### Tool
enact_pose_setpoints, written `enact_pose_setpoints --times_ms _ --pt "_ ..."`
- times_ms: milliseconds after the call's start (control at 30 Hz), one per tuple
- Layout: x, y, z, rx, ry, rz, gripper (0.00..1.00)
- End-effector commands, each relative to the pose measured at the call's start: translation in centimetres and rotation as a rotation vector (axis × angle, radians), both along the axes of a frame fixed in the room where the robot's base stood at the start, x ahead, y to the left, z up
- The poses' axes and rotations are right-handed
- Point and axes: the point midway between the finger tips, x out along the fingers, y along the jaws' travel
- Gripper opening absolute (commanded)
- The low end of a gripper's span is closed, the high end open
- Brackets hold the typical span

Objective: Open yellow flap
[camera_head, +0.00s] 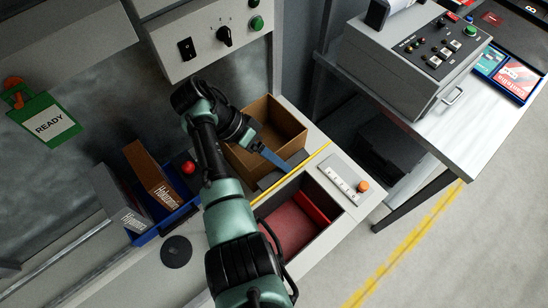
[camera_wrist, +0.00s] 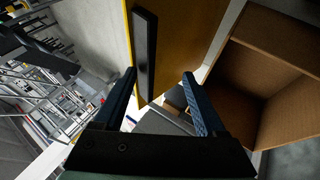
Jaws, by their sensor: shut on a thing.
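The yellow flap (camera_wrist: 190,35) fills the upper middle of the wrist view as a flat panel with a long black handle (camera_wrist: 146,55). In the head view a thin yellow strip (camera_head: 318,153) runs along the bench between the cardboard box and a red-floored recess (camera_head: 290,212); it looks like the flap seen nearly edge-on. My gripper (camera_wrist: 160,75) is at the flap, its two blue-grey fingers on either side of the handle's lower end, shut on the handle; the exact contact is unclear. In the head view my gripper (camera_head: 272,155) is partly hidden by my arm.
An open cardboard box (camera_head: 270,130) stands right beside my gripper. A small panel with an orange knob (camera_head: 362,186) is right of the recess. A blue bin (camera_head: 172,215) with boxes and a red button (camera_head: 188,167) lie to the left. A control box (camera_head: 415,55) stands on the right table.

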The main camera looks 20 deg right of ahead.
Motion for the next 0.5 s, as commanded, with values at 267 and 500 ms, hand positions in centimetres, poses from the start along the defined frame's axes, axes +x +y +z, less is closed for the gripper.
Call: enact_pose_setpoints --times_ms 267,500 --pt "1.2 2.8 3.7 0.010 0.001 0.006 0.45" --pt "1.7 3.8 5.7 0.003 0.001 -0.001 0.45"
